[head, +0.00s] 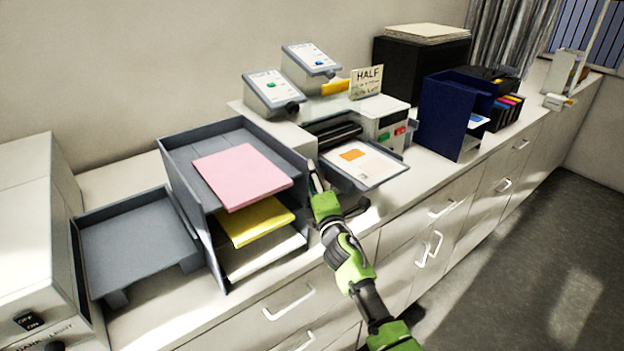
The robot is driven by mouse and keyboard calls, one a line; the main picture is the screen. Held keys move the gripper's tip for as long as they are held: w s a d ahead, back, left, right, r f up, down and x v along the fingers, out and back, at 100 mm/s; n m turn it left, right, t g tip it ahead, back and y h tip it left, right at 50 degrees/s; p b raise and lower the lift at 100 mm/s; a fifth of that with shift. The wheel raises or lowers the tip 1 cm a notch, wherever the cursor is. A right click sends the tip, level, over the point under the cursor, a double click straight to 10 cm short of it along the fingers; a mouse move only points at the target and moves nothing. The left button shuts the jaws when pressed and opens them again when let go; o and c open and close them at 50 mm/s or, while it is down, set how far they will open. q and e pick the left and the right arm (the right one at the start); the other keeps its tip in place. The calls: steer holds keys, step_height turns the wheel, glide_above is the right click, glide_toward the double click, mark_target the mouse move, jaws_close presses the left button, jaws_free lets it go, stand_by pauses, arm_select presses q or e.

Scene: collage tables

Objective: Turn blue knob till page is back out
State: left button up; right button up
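The machine (285,130) on the counter has two tilted panels. The rear panel (309,57) bears a small blue mark and a dark knob (331,73) at its lower right. The front panel (270,88) bears a green mark and a black knob (293,107). I cannot make out a knob that is clearly blue. A white page (378,167) with an orange rectangle lies on the output tray (373,185) at the machine's front. My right gripper (316,178) is between the paper trays and the output tray, left of the page; its fingers are too small to judge. My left gripper is out of view.
A grey stacked tray (189,178) with pink and yellow paper stands left of my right gripper. A "HALF" sign (367,80) stands on the machine. Red and green buttons (391,135) sit beside the output tray. A blue holder (444,115) stands to the right.

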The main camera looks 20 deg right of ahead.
steer(key=s, duration=1.2)
steer(key=shift+a+f, duration=0.25)
steer(key=shift+f, duration=0.2)
steer(key=shift+o, duration=0.4)
